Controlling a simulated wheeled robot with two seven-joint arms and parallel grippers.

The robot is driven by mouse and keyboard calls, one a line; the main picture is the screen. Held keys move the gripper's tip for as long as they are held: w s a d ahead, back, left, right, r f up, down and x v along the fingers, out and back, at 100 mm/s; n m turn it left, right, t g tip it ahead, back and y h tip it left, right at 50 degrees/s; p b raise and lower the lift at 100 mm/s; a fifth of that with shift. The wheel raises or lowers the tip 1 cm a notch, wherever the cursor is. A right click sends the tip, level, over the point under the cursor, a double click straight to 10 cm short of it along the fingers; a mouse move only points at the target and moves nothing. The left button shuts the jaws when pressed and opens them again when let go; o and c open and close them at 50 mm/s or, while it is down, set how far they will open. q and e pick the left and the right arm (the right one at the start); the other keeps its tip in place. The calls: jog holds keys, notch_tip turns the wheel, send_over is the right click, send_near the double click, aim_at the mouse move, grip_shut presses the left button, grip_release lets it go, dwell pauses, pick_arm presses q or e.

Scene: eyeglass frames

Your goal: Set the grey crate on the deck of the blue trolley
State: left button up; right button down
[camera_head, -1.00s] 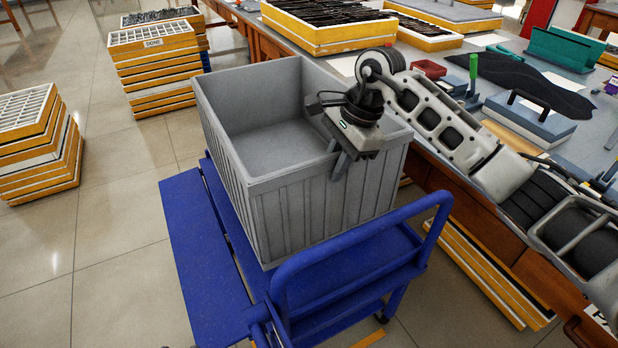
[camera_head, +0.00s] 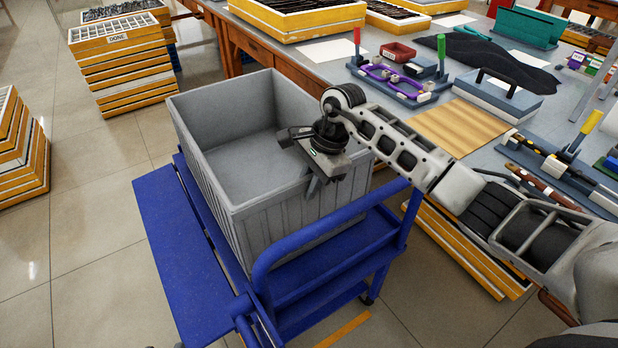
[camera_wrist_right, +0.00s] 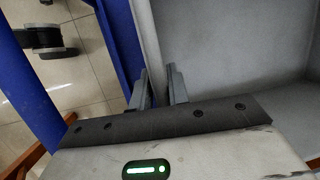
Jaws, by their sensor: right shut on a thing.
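The grey crate (camera_head: 222,125) is an open, empty box, upright over the blue trolley (camera_head: 178,245) in the head view. My right gripper (camera_head: 313,186) is shut on the crate's right-hand wall at the rim. In the right wrist view the two fingers (camera_wrist_right: 157,80) straddle the crate's wall (camera_wrist_right: 150,35), with blue trolley parts (camera_wrist_right: 121,42) beside it. The trolley's push bar passes in front of the crate's lower near side. The crate's underside is hidden, so I cannot tell whether it touches the deck. My left gripper is not in view.
A workbench (camera_head: 300,57) with tools, trays and a tan mat (camera_head: 462,125) stands behind and right. Stacked yellow-edged trays (camera_head: 122,68) stand on the floor at the left, with more under the bench (camera_head: 455,250). Tiled floor (camera_head: 75,245) is clear left of the trolley.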

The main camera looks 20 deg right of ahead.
jog(key=c, duration=1.3)
grip_release()
jog(key=shift+c, duration=0.2)
jog(key=v, duration=1.2)
jog(key=shift+s, duration=0.15)
